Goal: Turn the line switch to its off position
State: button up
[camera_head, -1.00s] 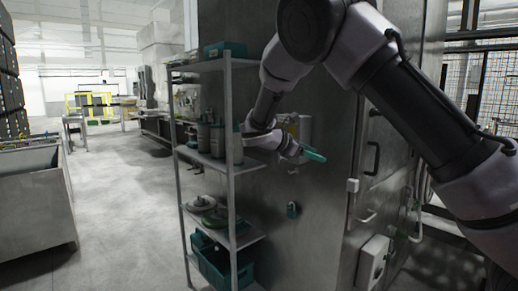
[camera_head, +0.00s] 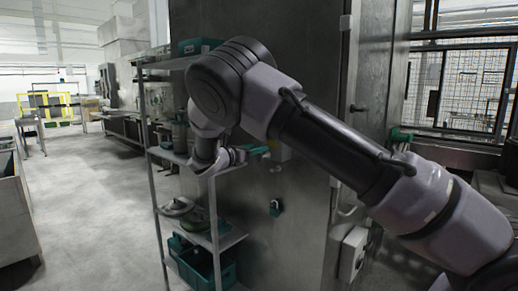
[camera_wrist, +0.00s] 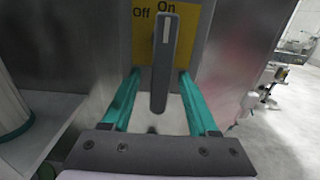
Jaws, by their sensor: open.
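The line switch has a dark grey lever handle (camera_wrist: 163,65) with a white mark, in front of a yellow plate (camera_wrist: 196,20) lettered "Off" and "On". In the wrist view the marked end of the handle is at the top, by "On", with "Off" to its left. My gripper (camera_wrist: 158,80) is open, its teal fingers on either side of the handle. Gaps show between the fingers and the handle, so I cannot see contact. In the head view my gripper (camera_head: 259,151) is at the steel cabinet wall, and my wrist hides most of the switch.
A metal shelf rack (camera_head: 150,175) with containers and a teal crate (camera_head: 196,268) stands close left of my gripper. Open floor (camera_head: 90,190) lies further left.

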jog(key=shift+x, duration=0.9)
grip_shut()
dwell(0.8)
